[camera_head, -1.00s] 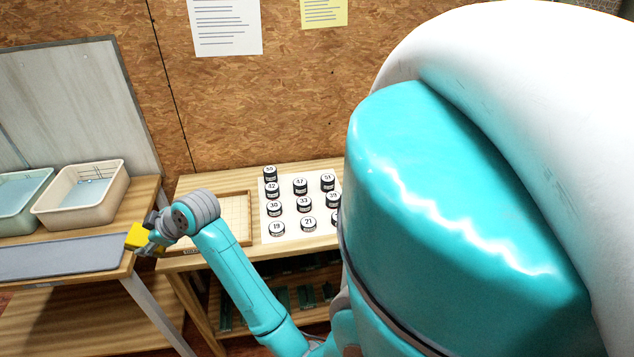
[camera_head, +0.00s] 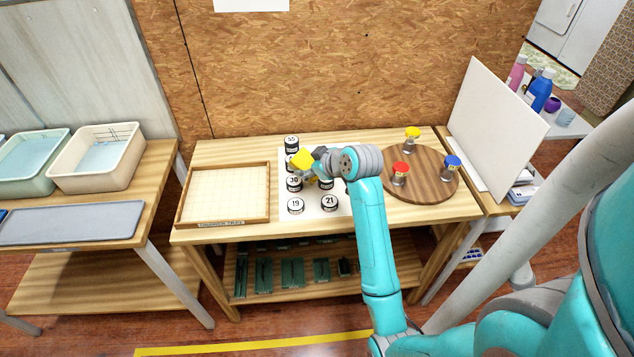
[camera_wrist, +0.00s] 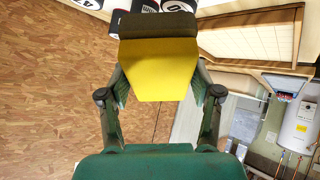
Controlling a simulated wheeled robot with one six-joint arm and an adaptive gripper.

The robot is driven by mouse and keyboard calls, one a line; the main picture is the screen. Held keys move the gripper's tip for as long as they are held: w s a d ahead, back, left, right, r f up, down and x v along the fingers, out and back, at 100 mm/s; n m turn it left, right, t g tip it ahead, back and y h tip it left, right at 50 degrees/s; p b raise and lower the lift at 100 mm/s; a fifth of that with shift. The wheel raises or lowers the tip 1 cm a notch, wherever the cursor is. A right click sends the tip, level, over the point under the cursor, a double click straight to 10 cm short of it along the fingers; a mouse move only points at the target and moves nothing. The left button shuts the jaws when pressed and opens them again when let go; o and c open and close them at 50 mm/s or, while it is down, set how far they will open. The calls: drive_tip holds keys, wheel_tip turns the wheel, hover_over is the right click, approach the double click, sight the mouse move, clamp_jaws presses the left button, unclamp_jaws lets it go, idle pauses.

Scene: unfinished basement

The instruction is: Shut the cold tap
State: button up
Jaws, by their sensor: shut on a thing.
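My gripper (camera_head: 314,166) is shut on a yellow block with a dark layer on one face, like a sponge (camera_head: 300,159). It holds this above the numbered black-and-white jars on the wooden table. In the wrist view the sponge (camera_wrist: 160,72) sits between my two fingers, its dark face toward the top of the picture. The wrist view shows a white water heater (camera_wrist: 299,122) with thin pipes at the far right.
A shallow wooden tray (camera_head: 224,194) is left of the jars (camera_head: 296,206). Two basins (camera_head: 97,160) and a grey mat (camera_head: 70,223) are on the left table. A white panel (camera_head: 492,125) stands upright at right.

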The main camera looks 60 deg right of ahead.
drive_tip(key=shift+a+f, duration=0.15)
drive_tip(key=shift+f, duration=3.2)
drive_tip(key=shift+f, duration=0.1)
drive_tip(key=o, duration=1)
